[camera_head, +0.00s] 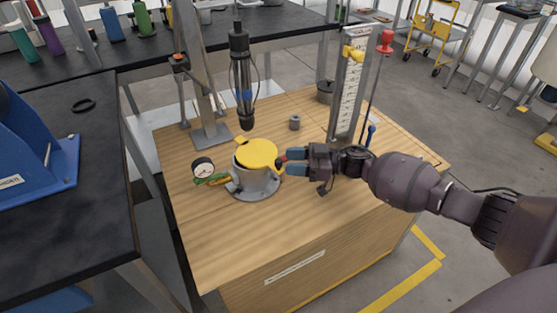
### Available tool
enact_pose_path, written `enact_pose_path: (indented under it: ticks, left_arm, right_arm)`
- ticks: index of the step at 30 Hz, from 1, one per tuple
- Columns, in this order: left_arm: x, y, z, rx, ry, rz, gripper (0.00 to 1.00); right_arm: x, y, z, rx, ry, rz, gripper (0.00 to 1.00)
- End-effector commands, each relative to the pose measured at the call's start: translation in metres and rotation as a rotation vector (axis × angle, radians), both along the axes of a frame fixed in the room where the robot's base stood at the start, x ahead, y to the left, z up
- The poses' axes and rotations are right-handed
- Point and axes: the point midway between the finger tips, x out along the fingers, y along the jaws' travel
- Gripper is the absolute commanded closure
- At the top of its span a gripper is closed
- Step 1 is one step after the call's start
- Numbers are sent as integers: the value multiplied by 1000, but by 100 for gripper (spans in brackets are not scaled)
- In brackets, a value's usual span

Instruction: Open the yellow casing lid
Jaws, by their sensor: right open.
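The yellow casing lid (257,152) lies flat on top of a round grey metal casing (256,182) on the wooden table. The lid looks shut, with small yellow tabs at its edge. My right gripper (284,165) comes in from the right, and its blue-padded fingers are open beside the lid's right edge. I cannot tell whether a fingertip touches the lid or its right tab. A pressure gauge (203,167) with a green and yellow fitting is at the casing's left side. My left gripper is not in view.
A black and grey tool (242,80) hangs from a metal stand behind the casing. A scaled column (350,85) stands at the table's back right. A small grey cylinder (295,122) sits behind the gripper. The wooden table's front (230,235) is clear. A blue machine (35,150) stands left.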

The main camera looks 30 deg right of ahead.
Motion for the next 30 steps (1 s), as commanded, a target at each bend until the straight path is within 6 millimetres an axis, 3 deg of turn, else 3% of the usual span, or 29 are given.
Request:
enact_pose_path:
  ticks: [3, 9, 21, 30]
  left_arm:
    - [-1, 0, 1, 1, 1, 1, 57]
    - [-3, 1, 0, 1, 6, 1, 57]
    - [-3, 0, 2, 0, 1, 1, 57]
    - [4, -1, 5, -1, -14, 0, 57]
  right_arm:
    - [-9, -19, 1, -1, 0, -2, 53]
    - [-20, -39, 0, 0, 0, -1, 53]
    - [-23, -45, 0, 0, 0, 0, 53]
    - [-23, -45, 0, 0, 0, 0, 99]
